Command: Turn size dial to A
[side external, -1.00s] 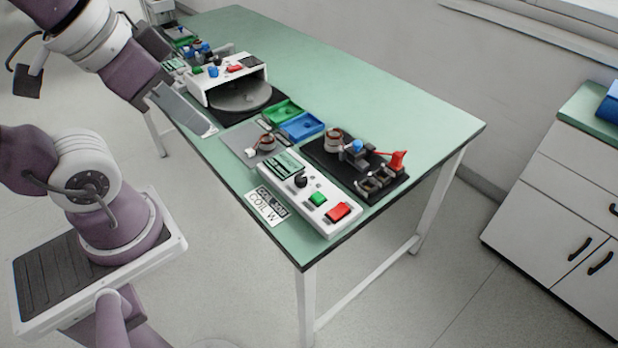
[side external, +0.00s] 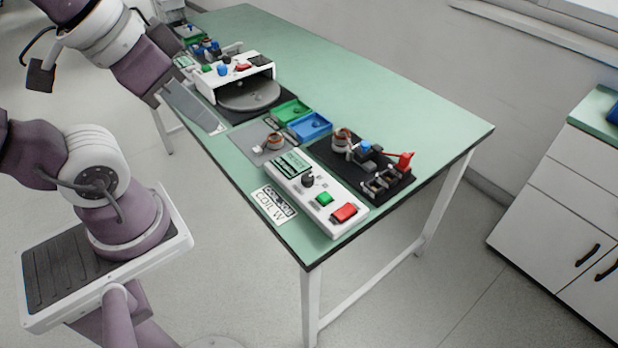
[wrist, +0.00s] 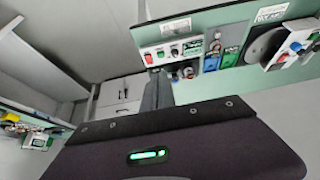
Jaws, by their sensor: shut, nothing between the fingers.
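A black dial (side external: 308,180) stands on a white control box (side external: 290,194) with a green screen, a green button and a red button. The dial also shows small in the wrist view (wrist: 174,50). Its pointer and its marks are too small to read. A second white unit (side external: 205,83) carries green, blue and red controls over a grey disc; its labels are unreadable too. My gripper (wrist: 157,88) is shut and empty in the wrist view.
A black fixture (side external: 400,192) with a red lever and coil parts stands behind the control box. Green and blue trays (side external: 312,126) sit between the units. A COIL W card (side external: 273,205) lies in front. The right part of the green table (side external: 400,110) is clear.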

